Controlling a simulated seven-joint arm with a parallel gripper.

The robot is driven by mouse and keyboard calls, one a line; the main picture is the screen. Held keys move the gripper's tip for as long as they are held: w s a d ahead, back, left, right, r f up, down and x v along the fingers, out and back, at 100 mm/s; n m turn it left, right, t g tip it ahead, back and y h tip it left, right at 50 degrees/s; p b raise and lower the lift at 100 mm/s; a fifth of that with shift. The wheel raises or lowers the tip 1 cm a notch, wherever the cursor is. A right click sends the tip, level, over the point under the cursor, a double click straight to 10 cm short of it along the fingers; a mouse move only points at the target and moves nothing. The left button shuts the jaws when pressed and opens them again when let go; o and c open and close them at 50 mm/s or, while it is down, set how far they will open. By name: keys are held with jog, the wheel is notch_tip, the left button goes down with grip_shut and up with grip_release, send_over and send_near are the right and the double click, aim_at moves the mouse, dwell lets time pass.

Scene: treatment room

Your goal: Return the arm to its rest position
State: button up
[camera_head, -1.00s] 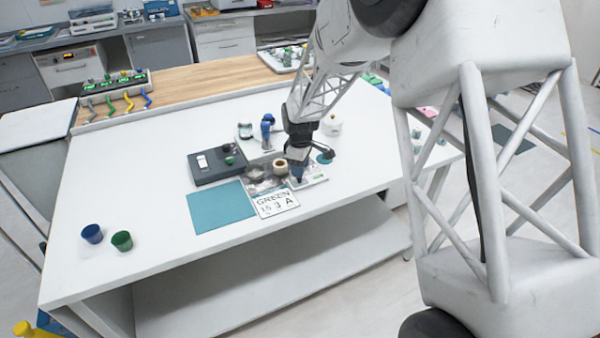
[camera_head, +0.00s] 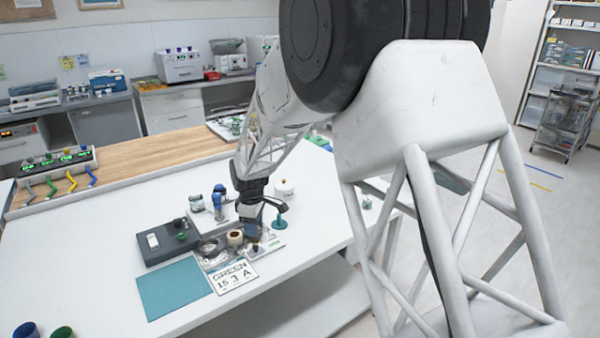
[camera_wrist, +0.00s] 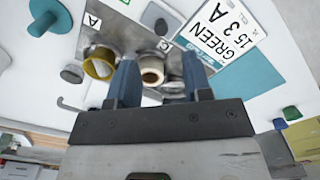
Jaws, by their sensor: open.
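My gripper (camera_head: 251,232) is at the lower end of my arm, low over the metal tray by the front of the white table (camera_head: 95,255). In the wrist view my gripper (camera_wrist: 160,65) has its two blue fingers apart. A tan ring-shaped roll (camera_wrist: 151,70) shows between the fingers, and I see no finger touching it. A yellowish cup (camera_wrist: 98,66) is left of the fingers in that view. The metal tray (camera_wrist: 121,36) carries letter labels. My arm reaches out and down from the large joint at the top of the head view.
A white GREEN 15 3 A card (camera_head: 233,275) and a teal mat (camera_head: 174,288) lie in front. A dark grey device (camera_head: 168,242), a blue-topped item (camera_head: 219,200) and a white jar (camera_head: 284,190) stand nearby. The table's left part is mostly clear.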

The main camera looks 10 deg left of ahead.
jog(key=s+d+r+m, duration=0.35)
jog(key=d+r, duration=0.25)
jog(key=d, duration=0.3)
jog(key=s+d+r+m+t, duration=0.1)
jog(key=s+d+r+m, duration=0.1)
jog(key=s+d+r, duration=0.5)
jog(key=s+d+r+m, duration=0.2)
jog(key=d+r+m, duration=0.15)
jog(key=d, duration=0.75)
jog(key=s+d+m, duration=0.3)
jog(key=s+d, duration=0.3)
jog(key=s, duration=0.3)
jog(key=s+d+r+m+t, duration=0.1)
jog(key=s+d+m, duration=0.2)
jog(key=s+d, duration=0.3)
jog(key=s+d+r+m, duration=0.1)
jog(key=s+d+m, duration=0.2)
jog(key=s, duration=0.9)
jog(key=d, duration=0.3)
jog(key=shift+r+t, duration=0.25)
jog(key=shift+t, duration=0.05)
jog(key=shift+w, duration=0.1)
